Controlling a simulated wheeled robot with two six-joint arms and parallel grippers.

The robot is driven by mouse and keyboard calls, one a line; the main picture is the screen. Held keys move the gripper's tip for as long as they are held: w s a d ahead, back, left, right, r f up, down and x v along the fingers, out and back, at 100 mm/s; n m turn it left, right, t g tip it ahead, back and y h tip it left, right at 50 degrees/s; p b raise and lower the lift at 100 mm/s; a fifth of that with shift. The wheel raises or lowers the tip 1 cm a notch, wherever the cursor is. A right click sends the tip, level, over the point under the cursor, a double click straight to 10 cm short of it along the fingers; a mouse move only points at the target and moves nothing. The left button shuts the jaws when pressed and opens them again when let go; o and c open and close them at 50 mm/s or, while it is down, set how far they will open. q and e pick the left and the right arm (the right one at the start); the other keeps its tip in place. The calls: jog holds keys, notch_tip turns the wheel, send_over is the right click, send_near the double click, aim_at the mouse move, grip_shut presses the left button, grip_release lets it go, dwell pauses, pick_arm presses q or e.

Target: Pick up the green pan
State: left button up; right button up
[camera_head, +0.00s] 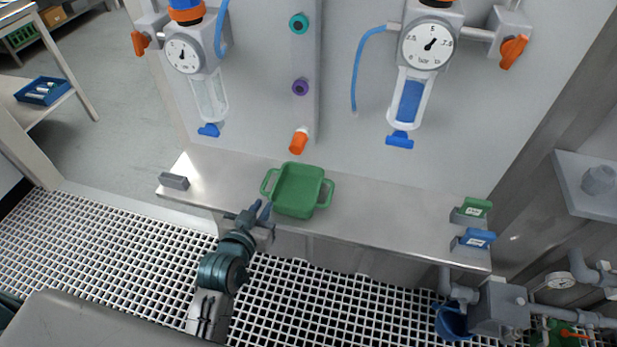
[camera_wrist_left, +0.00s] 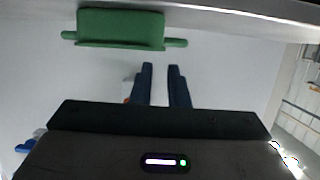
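The green pan (camera_head: 298,190) is a shallow rectangular tray with a loop handle on its left and right sides. It sits on the metal shelf (camera_head: 390,215), near the front edge. My left gripper (camera_head: 261,209) is just in front of and to the left of the pan, near its left handle but apart from it. The wrist view shows the pan (camera_wrist_left: 122,28) at the top, beyond the fingertips. The two dark fingers (camera_wrist_left: 160,68) have a clear gap with nothing between them. My right gripper is in neither view.
A grey block (camera_head: 174,181) lies at the shelf's left end. A green-tagged holder (camera_head: 474,208) and a blue-tagged holder (camera_head: 474,239) are at its right end. An orange-capped port (camera_head: 299,141) juts from the panel behind the pan. The shelf right of the pan is clear.

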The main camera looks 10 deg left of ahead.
aim_at(276, 185)
pick_arm(q)
jog(key=x, duration=0.4)
jog(key=shift+w+a+r, duration=0.1)
jog(key=shift+w, duration=0.1)
jog(key=x, duration=0.5)
jog(key=shift+w+p, duration=0.35)
jog(key=shift+p, duration=0.05)
jog(key=shift+w, duration=0.1)
grip_shut()
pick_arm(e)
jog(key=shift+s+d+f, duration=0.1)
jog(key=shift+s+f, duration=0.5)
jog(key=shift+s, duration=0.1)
